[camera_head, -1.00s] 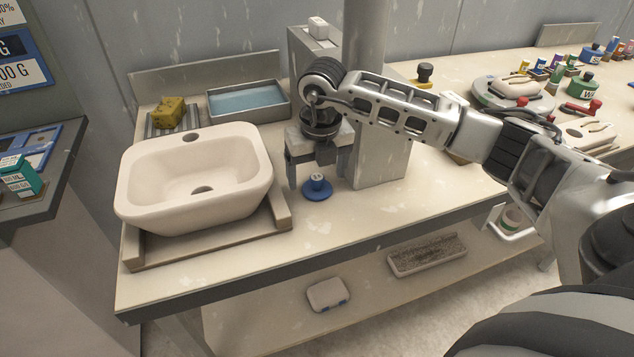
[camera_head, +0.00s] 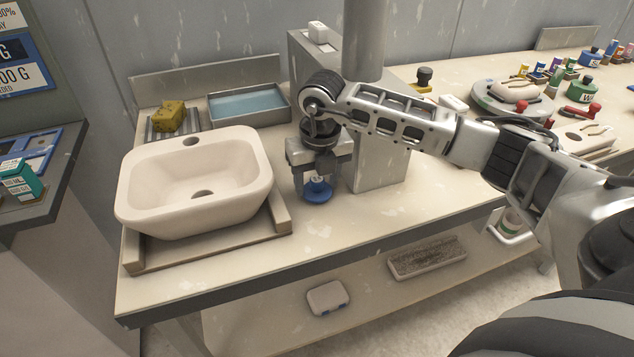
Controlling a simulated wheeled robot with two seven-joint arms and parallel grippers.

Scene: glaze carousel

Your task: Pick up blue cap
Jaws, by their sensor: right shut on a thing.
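The blue cap (camera_head: 317,193) is a round blue disc with a raised knob and a pale mark on top. It is on or just above the bench, right of the white basin; I cannot tell if it is lifted. My right gripper (camera_head: 317,183) points down over it and is shut on its knob, with a finger at each side. My left gripper is not in view.
The white basin (camera_head: 150,210) stands on a wooden frame at the left. Behind it are a yellow sponge (camera_head: 170,115) and a metal tray of blue liquid (camera_head: 287,107). A grey block and column (camera_head: 385,165) rise close right of the gripper. The bench front is clear.

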